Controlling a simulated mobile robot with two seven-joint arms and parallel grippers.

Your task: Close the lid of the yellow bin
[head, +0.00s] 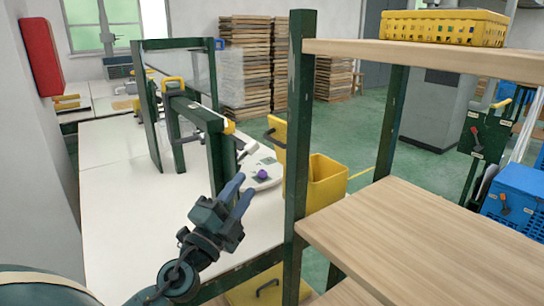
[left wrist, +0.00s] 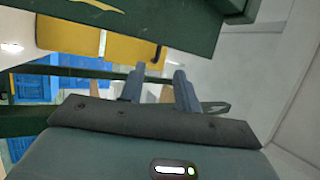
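The yellow bin (head: 327,182) stands open behind the dark green post of the wooden shelf, which hides part of it. Its yellow lid (head: 277,139) stands upright at the bin's left side, with a dark handle. My left gripper (head: 238,194) is over the white table, to the left of and apart from the bin and lid. Its two blue fingers are spread with nothing between them. In the left wrist view, the fingers (left wrist: 158,88) are apart, and a yellow panel with a dark handle (left wrist: 130,48) shows beyond them. My right gripper is in neither view.
A green frame with yellow handles (head: 205,115) stands on the white table (head: 110,190). A white device with a purple knob (head: 263,174) lies near my left gripper. The wooden shelf (head: 430,230) fills the right. A second yellow panel with a handle (head: 260,288) is low at the front.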

